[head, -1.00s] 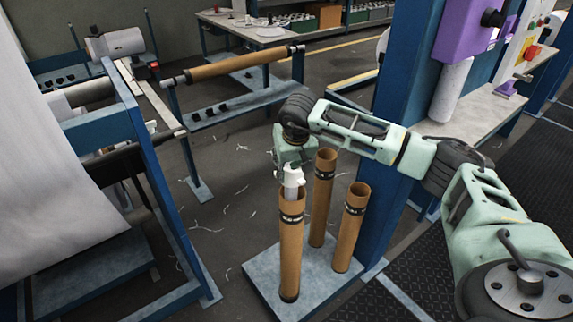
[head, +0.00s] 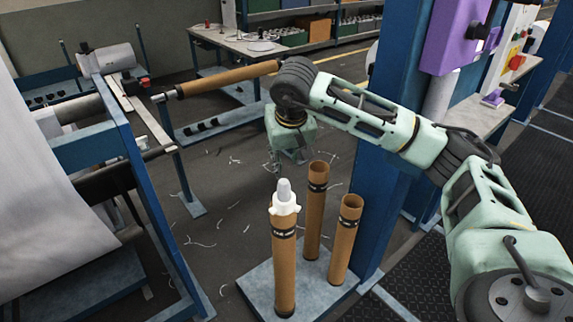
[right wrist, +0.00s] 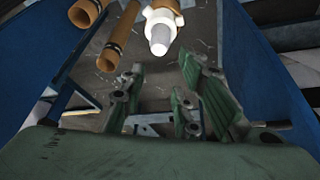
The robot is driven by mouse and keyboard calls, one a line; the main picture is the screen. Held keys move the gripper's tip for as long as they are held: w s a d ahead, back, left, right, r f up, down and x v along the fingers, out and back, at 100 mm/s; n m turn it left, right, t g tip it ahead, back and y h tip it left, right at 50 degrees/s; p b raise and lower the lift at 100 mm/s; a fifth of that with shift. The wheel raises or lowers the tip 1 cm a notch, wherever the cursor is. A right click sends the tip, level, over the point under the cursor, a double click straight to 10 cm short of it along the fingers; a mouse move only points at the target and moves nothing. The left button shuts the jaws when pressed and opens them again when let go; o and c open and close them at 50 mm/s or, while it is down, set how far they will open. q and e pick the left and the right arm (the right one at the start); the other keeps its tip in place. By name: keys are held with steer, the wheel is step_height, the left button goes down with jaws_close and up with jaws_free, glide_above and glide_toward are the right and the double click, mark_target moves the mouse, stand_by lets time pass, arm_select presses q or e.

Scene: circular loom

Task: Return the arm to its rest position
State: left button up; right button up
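My right arm (head: 365,118) reaches in from the right in the head view. Its gripper (head: 285,165) hangs above and behind the tubes, small and partly hidden by its own wrist. In the right wrist view the green fingers (right wrist: 160,105) are spread apart with nothing between them. A white cone-shaped plug (head: 284,197) sits on top of the front brown tube (head: 285,265), apart from the gripper. The plug also shows at the top of the right wrist view (right wrist: 160,32). My left gripper is not in view.
Two more brown tubes (head: 316,215) (head: 345,245) stand on the grey base plate (head: 258,285). A blue post (head: 375,200) rises close behind my right arm. A loom frame with white fabric (head: 45,200) stands at the left.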

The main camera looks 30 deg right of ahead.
steer(key=shift+s+r, duration=0.15)
steer(key=shift+r, duration=0.05)
steer(key=shift+a, duration=0.1)
stand_by(0.4)
